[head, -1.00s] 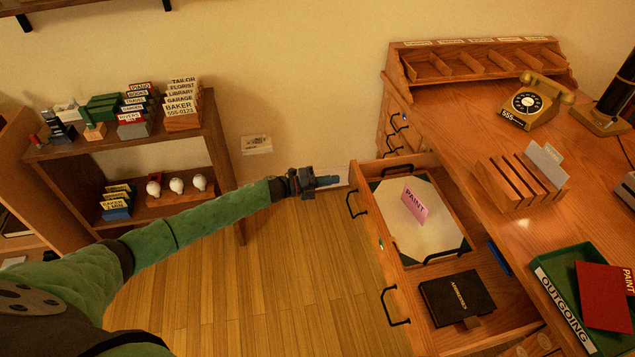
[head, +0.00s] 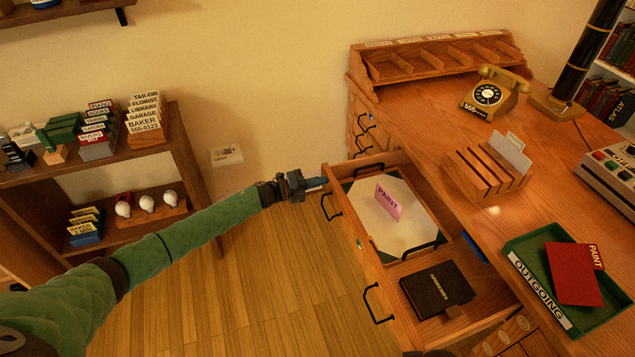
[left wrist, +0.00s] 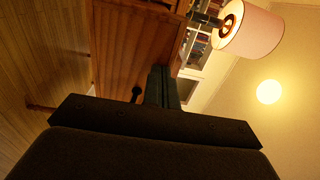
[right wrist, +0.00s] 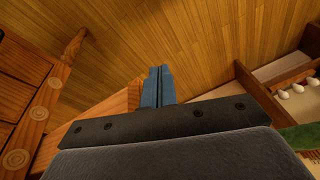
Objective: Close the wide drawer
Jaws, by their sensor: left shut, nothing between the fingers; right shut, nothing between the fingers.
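The wide drawer (head: 348,230) is pulled out from the wooden desk. Its front faces left in the head view and carries two black handles, the far one (head: 330,206) and the near one (head: 376,304). Inside lie a pale pad with a pink PAINT card (head: 388,203) and a black book (head: 437,290). My left gripper (head: 318,183) is shut and empty beside the far end of the drawer front, close to the far handle; I cannot tell whether it touches. In the left wrist view its fingers (left wrist: 162,88) overlap a wooden panel. My right gripper (right wrist: 157,87) is shut and empty.
The desk top holds a telephone (head: 493,94), a wooden card rack (head: 480,180) and a green OUTGOING tray (head: 540,289). A shelf unit (head: 190,170) stands at the left. The floor (head: 270,285) between shelf and desk is clear.

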